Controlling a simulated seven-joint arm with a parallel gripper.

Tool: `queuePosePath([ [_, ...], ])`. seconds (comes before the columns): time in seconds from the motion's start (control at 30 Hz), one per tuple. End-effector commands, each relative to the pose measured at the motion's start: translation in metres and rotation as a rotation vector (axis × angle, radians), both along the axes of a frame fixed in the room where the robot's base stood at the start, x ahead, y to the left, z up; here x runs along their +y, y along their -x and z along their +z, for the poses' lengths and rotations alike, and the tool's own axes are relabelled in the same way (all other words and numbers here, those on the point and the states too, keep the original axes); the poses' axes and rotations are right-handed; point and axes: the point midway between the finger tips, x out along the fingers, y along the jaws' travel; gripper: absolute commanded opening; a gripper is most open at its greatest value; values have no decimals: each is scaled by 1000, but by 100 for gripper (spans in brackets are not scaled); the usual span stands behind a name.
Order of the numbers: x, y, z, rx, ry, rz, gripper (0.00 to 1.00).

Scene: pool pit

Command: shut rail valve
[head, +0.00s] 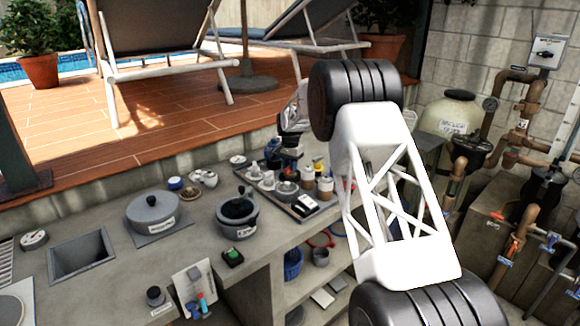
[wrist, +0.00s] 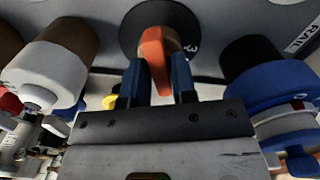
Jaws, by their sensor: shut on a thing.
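An orange handle (wrist: 157,52) stands on a black round base (wrist: 184,22) in the upper middle of the wrist view. My gripper (wrist: 158,78) has its two dark fingers closed on either side of the handle. A pale mark, perhaps a number, shows on the black base to the right of the handle. A label reading "RAIL" (wrist: 301,38) sits on the grey surface at the upper right. I cannot tell from the handle's angle whether the valve is open or shut. In the head view the handle is not clearly visible, and my arm covers part of the counter.
A white-and-brown jar (wrist: 50,72) stands left of the fingers, and a blue container (wrist: 266,82) with a dark cap stands close on the right. In the head view, a dark tray (head: 308,212) holds several jars, with a mortar (head: 237,215) and lidded pot (head: 153,212) to its left.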

Motion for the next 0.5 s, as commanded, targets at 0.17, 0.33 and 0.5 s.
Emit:
queuePosePath([
  [0.17, 0, -1, 2, -3, -1, -154, 2],
  [0.33, 0, -1, 2, -3, -2, -272, 2],
  [0.5, 0, -1, 3, -4, -1, -347, 2],
])
